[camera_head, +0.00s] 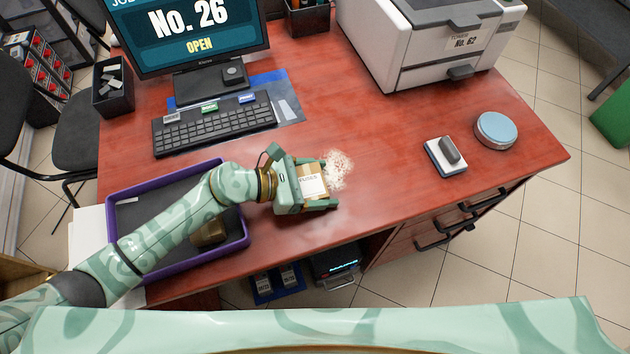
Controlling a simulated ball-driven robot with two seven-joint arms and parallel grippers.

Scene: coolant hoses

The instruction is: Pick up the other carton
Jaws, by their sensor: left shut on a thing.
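A small brown carton (312,184) with a white label that seems to read "FUSES" is between the fingers of my left gripper (326,184). The gripper is shut on it over the middle of the red desk. Whether the carton touches the desk is hard to tell. A brownish object (208,233) lies in the purple-rimmed tray (180,268), partly hidden by my left arm; I cannot tell whether it is a carton. My right gripper is not in view.
Pale crumbs (341,168) lie on the desk (400,150) just beyond the gripper. A keyboard (214,125) and monitor (190,30) stand at the back left, a printer (420,45) at the back. A block on a pad (446,155) and a round tin (496,130) sit at right.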

